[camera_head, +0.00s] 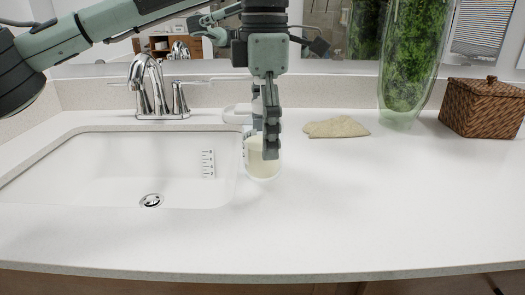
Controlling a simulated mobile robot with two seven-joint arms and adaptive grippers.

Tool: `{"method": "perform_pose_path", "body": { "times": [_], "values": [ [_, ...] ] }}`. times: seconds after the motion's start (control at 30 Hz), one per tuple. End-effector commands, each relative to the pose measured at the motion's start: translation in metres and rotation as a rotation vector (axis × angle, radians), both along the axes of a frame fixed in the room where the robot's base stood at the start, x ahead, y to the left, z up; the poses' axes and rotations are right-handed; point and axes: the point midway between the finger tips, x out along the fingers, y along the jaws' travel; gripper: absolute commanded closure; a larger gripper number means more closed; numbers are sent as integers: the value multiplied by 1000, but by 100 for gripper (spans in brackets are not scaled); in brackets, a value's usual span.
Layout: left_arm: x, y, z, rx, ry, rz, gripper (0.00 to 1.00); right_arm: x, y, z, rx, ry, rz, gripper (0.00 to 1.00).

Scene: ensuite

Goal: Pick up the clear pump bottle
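My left gripper (265,138) points straight down over the counter, just right of the sink. Its fingers are seen nearly edge-on, so I cannot tell the gap between them. A clear container with cream-coloured contents (259,165), which appears to be the clear pump bottle, stands upright at the sink's right edge. The fingers overlap its upper part, and the top and any pump head are hidden. I cannot tell whether the fingers touch it. My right gripper is not in view.
The white sink (110,170) lies to the left, with a chrome faucet (150,90) behind it. A folded beige cloth (337,127), a tall glass vase with greenery (405,60) and a brown woven box (482,108) stand to the right. The front right counter is clear.

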Motion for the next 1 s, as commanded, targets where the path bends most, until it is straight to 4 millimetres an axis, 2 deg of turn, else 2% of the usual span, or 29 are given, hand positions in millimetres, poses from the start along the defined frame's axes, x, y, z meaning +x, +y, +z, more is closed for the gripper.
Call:
{"method": "perform_pose_path", "body": {
  "times": [0.2,0.23,0.77,1.0],
  "values": [
    [0,0,-2,-1,-1,0,19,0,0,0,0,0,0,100],
    [0,0,-2,-1,-1,0,21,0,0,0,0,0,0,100],
    [0,0,-2,-1,0,0,87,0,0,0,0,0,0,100],
    [0,0,-1,-1,-1,0,87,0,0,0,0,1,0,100]
  ]
}}
